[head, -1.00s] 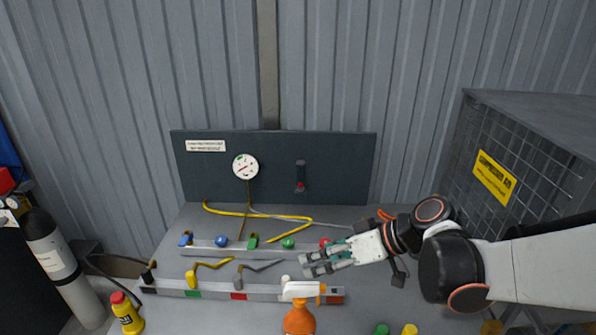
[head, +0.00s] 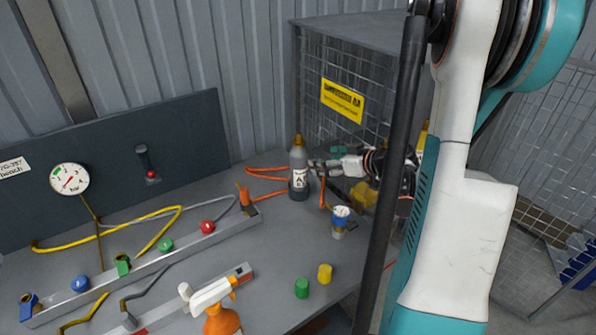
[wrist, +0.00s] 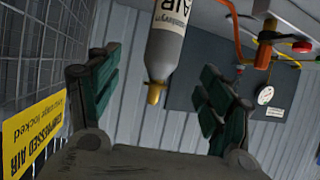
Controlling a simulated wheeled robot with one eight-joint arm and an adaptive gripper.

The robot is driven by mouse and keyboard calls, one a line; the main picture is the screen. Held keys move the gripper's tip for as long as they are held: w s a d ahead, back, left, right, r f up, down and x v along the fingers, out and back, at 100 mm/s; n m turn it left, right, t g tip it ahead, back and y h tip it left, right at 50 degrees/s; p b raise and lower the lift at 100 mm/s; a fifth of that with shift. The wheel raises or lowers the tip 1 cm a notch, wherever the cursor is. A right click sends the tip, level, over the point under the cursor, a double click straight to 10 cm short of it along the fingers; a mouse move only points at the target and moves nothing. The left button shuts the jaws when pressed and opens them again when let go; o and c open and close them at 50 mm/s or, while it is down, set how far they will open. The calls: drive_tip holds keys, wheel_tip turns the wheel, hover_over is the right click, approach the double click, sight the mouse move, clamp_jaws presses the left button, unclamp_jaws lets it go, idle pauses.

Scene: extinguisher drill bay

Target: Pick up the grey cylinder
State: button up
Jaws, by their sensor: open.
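The grey cylinder (head: 297,158) stands upright on the bench in front of the mesh cage. It has a yellow-orange top, a white label and a dark base. My gripper (head: 314,166) comes in from the right at the cylinder's upper body, its fingers level. In the wrist view the cylinder (wrist: 165,55) appears upside down, with its "AIR" label and yellow tip showing. It lies between the two spread green-padded fingers of my gripper (wrist: 155,85), seemingly ahead of the palm. The fingers are open; I cannot tell whether either touches it.
Green (head: 302,288) and yellow (head: 325,273) small cylinders are in front. An orange hose (head: 266,172) lies behind left. The mesh cage (head: 325,60) bounds the back. A spray bottle (head: 222,315) stands front left.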

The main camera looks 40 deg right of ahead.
sight(305, 161)
drive_tip(key=b+x, duration=0.1)
drive_tip(key=x, duration=0.6)
drive_tip(key=shift+w+a+f+b, duration=0.1)
drive_tip(key=shift+w+b, duration=0.15)
drive_tip(key=shift+b, duration=0.1)
drive_tip(key=x, duration=0.1)
drive_tip(key=b+x, duration=0.1)
drive_tip(key=x, duration=0.1)
drive_tip(key=b+x, duration=0.1)
drive_tip(key=shift+a+f, duration=0.2)
drive_tip(key=shift+a, duration=0.1)
drive_tip(key=shift+w+f, duration=0.1)
drive_tip(key=shift+w, duration=0.4)
clamp_jaws()
